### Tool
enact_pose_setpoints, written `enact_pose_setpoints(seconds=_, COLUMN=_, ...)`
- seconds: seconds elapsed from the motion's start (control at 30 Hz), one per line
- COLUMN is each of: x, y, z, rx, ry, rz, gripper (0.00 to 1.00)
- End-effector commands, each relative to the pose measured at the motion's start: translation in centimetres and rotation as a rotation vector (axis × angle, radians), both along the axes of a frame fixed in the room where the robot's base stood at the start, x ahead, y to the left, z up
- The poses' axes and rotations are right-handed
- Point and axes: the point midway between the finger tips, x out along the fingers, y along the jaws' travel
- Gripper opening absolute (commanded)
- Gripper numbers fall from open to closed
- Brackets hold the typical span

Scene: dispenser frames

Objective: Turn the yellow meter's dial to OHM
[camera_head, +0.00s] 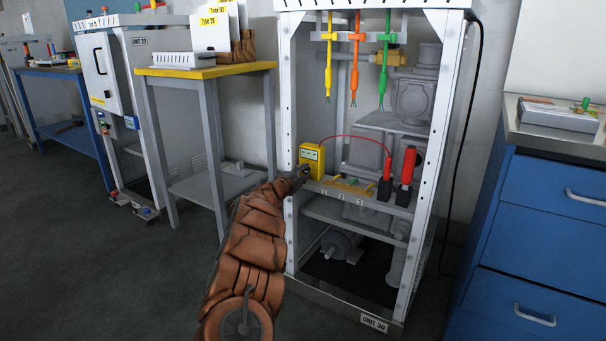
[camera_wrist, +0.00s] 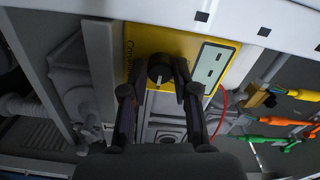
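My gripper (camera_head: 303,172) is right at the meter's lower front. In the wrist view my gripper (camera_wrist: 159,92) is open, one finger on each side of the dial; contact with it is unclear.
A red wire (camera_head: 350,138) runs from the meter to a red probe (camera_head: 385,180); another red probe (camera_head: 406,175) stands beside it. Frame posts (camera_head: 440,150) flank the shelf. Yellow, orange and green tools (camera_head: 356,60) hang above. A yellow-topped table (camera_head: 205,71) stands left.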

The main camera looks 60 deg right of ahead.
Motion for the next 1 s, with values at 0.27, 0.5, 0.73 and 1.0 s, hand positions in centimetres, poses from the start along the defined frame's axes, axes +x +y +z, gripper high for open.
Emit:
enact_pose_setpoints(seconds=0.27, x=0.1, y=0.0, z=0.0, rx=-0.001, ry=0.001, rz=0.001, gripper=0.53)
enact_pose_setpoints(seconds=0.5, x=0.1, y=0.1, z=0.0, rx=-0.001, ry=0.001, rz=0.002, gripper=0.53)
enact_pose_setpoints(seconds=0.73, x=0.0, y=1.1, z=-0.1, rx=0.002, ry=0.003, rz=0.001, gripper=0.53)
enact_pose_setpoints(seconds=1.0, x=-0.1, y=3.7, z=-0.1, rx=0.005, ry=0.001, rz=0.003, gripper=0.53)
